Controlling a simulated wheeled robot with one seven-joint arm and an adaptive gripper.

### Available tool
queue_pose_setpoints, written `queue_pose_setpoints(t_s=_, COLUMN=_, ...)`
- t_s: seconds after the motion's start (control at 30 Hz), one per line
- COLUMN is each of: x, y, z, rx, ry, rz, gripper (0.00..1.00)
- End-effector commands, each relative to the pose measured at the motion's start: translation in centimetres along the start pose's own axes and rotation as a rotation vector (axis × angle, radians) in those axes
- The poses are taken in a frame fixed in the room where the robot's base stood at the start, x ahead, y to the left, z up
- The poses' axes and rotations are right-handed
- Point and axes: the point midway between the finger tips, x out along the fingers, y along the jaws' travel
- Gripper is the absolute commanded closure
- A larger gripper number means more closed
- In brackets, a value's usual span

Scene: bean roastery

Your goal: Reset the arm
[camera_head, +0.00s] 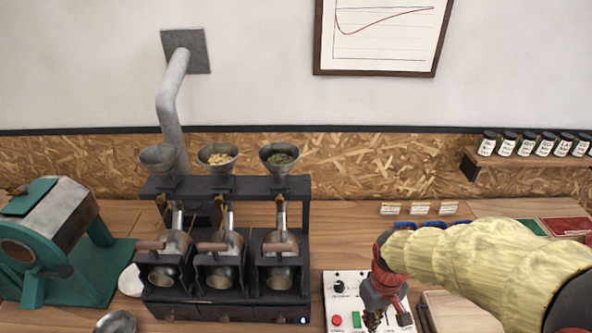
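My arm, in a pale yellow sleeve (470,255), reaches in from the right edge of the head view. My gripper (388,318), red and dark grey, points down at its end. It is over the white control panel (345,283) and hides part of it. Its two fingers look spread apart, with the panel showing between them and nothing seen held. I cannot tell whether the fingertips touch the panel.
A three-barrel sample roaster (225,312) with funnels on top stands left of my gripper. A teal machine (75,245) is at far left, near a white bowl (131,280). Small label cards (420,209) stand behind the arm. A shelf of jars (528,145) hangs at right.

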Motion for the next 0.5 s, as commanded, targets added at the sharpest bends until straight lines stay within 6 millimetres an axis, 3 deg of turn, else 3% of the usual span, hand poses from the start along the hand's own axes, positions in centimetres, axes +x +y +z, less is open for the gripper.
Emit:
queue_pose_setpoints(t_s=0.3, x=-9.1, y=-1.4, z=4.4, rx=0.282, ry=0.231, rz=0.038, gripper=1.00)
queue_pose_setpoints(t_s=0.5, x=-13.5, y=-2.1, z=6.6, rx=0.303, ry=0.422, rz=0.064, gripper=1.00)
